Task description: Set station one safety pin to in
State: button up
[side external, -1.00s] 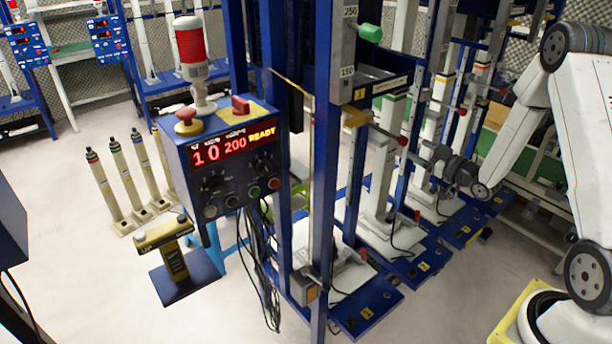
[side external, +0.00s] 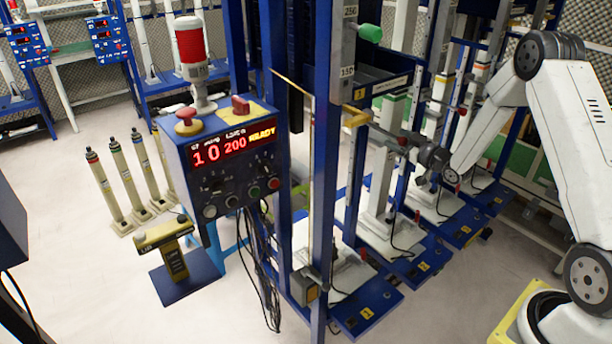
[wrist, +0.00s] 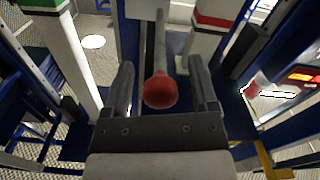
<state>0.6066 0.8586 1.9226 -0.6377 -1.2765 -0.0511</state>
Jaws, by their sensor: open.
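In the wrist view, the safety pin's red ball knob (wrist: 160,91) sits on the end of a grey rod (wrist: 160,42) that points toward the camera. My gripper (wrist: 161,75) is open, with one finger on each side of the knob and a visible gap to both. In the side external view, my gripper (side external: 412,145) is at the station one frame (side external: 322,170), just right of the yellow bracket (side external: 357,117). The small red knob (side external: 402,141) shows there at its tip. How deep the pin sits is hidden.
A control box (side external: 228,165) with a lit red display stands left of the station one post. A green knob (side external: 370,33) sticks out higher on the post. Further stations with red knobs stand behind.

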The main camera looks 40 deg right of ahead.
jog(key=shift+w, duration=0.2)
grip_shut()
dwell(1.4)
